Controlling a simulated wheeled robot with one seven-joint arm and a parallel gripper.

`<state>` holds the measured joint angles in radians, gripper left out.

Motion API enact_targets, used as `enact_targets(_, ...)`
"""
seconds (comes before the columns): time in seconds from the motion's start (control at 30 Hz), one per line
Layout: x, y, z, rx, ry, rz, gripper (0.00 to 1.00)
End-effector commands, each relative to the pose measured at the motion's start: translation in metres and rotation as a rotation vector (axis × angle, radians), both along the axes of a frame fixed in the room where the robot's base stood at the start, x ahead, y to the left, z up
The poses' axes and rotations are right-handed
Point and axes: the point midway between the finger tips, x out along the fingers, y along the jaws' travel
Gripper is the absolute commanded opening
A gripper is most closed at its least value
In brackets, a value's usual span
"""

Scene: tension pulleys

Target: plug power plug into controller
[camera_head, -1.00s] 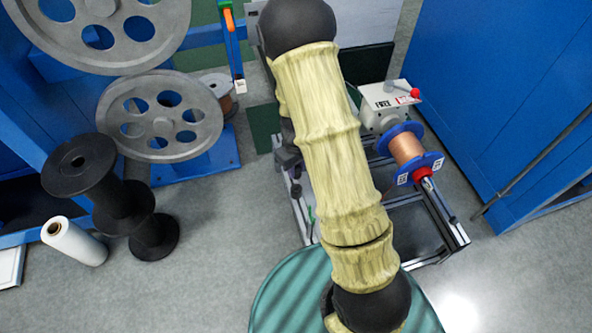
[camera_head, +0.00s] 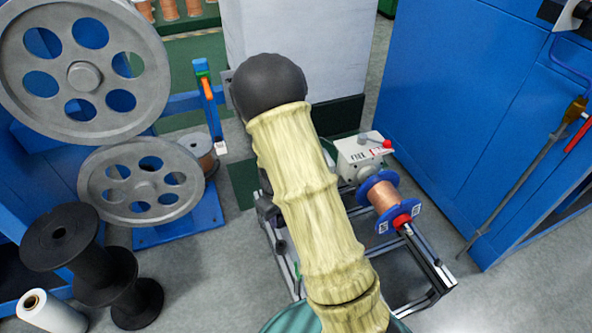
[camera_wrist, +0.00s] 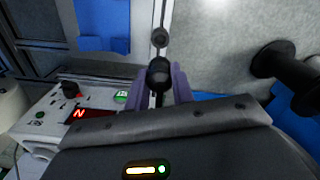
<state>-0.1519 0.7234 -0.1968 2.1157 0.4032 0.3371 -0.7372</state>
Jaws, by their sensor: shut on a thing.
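In the wrist view, my gripper (camera_wrist: 161,92) has pale purple fingers shut on a small black piece, which looks like the power plug (camera_wrist: 158,72). Its prongs and cable cannot be made out. To the left of the fingers is a white box, which looks like the controller (camera_wrist: 42,122). It has a dark knob, a lit red display and a green button. The plug is apart from the box's visible face. No socket can be made out. In the head view my arm hides the gripper, the plug and whatever lies under them.
A white box with a red-tipped lever (camera_head: 364,156) and a copper wire spool (camera_head: 384,198) stand right of my arm. Large grey pulleys (camera_head: 85,75) and black spools (camera_head: 65,238) stand left. A blue cabinet (camera_head: 470,110) closes the right side.

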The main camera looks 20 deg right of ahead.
Motion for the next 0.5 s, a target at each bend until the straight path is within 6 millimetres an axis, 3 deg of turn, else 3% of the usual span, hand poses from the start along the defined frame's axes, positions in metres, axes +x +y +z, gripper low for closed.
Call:
enact_targets(0.03, 0.004, 0.0, 0.016, 0.0, -0.002, -0.019, 0.04)
enact_targets(0.3, 0.024, 0.0, 0.08, 0.0, -0.002, -0.202, 0.04)
enact_targets(0.5, 0.036, 0.0, 0.113, -0.001, -0.001, -0.323, 0.04)
